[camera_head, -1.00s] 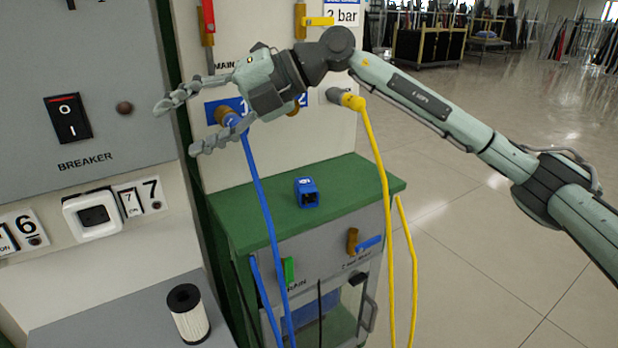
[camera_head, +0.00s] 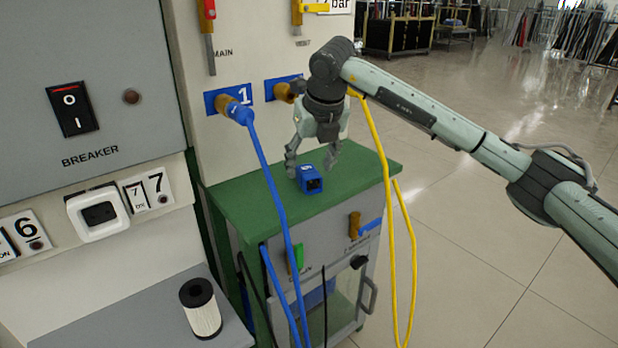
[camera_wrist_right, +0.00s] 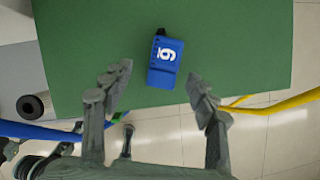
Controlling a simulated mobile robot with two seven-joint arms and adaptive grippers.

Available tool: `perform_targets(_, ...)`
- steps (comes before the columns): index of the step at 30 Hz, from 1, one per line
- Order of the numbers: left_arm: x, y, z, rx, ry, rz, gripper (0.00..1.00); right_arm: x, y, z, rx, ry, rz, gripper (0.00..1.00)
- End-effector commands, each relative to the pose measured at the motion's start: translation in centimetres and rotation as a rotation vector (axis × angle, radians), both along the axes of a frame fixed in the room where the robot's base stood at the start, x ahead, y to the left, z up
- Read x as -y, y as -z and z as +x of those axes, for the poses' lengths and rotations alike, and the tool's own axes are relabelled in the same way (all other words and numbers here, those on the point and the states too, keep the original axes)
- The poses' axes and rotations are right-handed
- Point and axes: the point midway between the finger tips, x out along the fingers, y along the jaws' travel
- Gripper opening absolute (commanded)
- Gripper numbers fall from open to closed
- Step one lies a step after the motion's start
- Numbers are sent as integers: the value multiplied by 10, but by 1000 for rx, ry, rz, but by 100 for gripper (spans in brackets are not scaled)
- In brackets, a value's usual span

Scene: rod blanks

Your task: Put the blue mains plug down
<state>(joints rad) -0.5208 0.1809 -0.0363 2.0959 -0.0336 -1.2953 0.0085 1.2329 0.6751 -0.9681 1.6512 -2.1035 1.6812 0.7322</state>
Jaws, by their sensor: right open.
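The blue mains plug (camera_head: 311,180) is a small blue block with a dark opening, lying on the green cabinet top (camera_head: 250,205). In the right wrist view the plug (camera_wrist_right: 164,62) shows a white number on its upper face and a dark stub at its far end. My right gripper (camera_head: 311,161) is open, pointing down just above and behind the plug. In the wrist view its fingers (camera_wrist_right: 160,82) are spread to either side of the plug's near end, with a gap on both sides. The left gripper is not in view.
A blue hose (camera_head: 262,165) hangs from the port marked 1 and a yellow hose (camera_head: 386,190) hangs right of the cabinet. A filter cartridge (camera_head: 201,310) stands on a grey shelf at the lower left. The green top around the plug is clear.

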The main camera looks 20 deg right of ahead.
Motion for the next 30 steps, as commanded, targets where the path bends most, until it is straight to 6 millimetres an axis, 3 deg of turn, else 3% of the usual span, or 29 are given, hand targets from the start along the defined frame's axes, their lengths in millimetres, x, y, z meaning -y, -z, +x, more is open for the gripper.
perform_targets(7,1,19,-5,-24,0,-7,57,5,33,13,-3,2,1,59)
perform_targets(16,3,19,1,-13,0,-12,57,4,38,15,0,1,1,59)
perform_targets(30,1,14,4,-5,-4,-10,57,4,37,16,1,0,2,2)
